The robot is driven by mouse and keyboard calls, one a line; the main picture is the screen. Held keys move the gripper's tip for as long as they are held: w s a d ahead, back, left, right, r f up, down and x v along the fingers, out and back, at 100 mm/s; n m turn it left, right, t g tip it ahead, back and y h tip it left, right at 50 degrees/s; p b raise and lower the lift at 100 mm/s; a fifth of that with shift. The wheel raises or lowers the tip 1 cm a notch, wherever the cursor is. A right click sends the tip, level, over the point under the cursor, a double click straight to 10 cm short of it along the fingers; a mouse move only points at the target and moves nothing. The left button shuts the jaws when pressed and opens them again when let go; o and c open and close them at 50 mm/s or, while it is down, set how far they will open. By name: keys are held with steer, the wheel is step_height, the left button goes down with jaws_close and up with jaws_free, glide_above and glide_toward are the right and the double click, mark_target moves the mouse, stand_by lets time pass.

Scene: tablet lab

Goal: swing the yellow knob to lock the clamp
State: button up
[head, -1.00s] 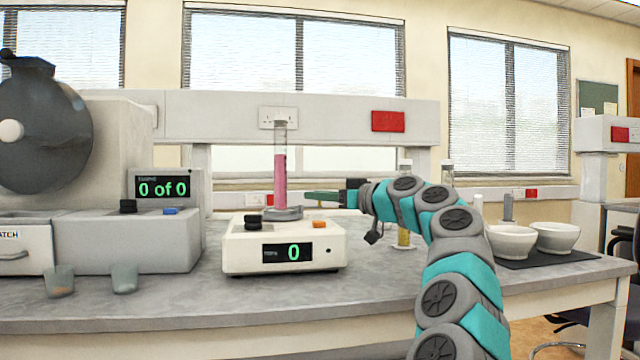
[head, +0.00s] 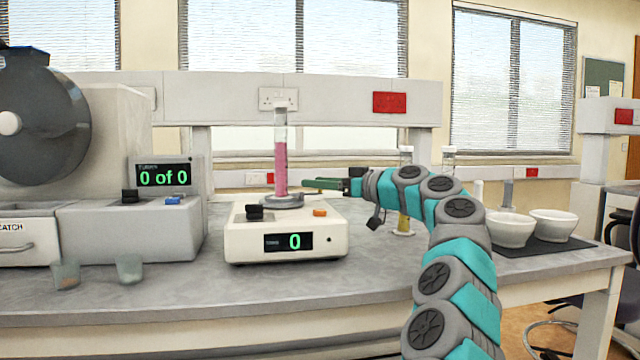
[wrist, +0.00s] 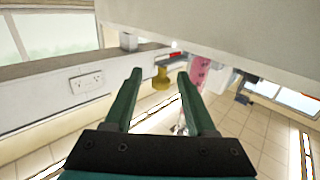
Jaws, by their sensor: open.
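The yellow knob (wrist: 161,78) shows in the wrist view between my fingertips in the picture, beside a grey part. I cannot tell whether it is between the fingers or beyond them. I cannot make it out in the head view. The pink-filled cylinder (head: 281,160) stands upright in a grey holder (head: 281,202) on the white tapping device (head: 285,242), which reads 0. It also shows in the wrist view (wrist: 199,72), right of the knob. My gripper (head: 308,184) is open, just right of the cylinder above the holder. In the wrist view its green fingers (wrist: 158,76) are spread.
A grey machine (head: 130,232) reading "0 of 0" stands left, with two small cups (head: 130,268) in front. Behind my arm is a cylinder with yellow liquid (head: 404,222). Two white bowls (head: 510,230) (head: 552,228) sit on a dark mat at right. The front bench is mostly clear.

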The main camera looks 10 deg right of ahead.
steer(key=b+v, duration=0.2)
steer(key=v, duration=0.5)
steer(key=shift+s+d, duration=0.25)
steer(key=shift+d, duration=0.05)
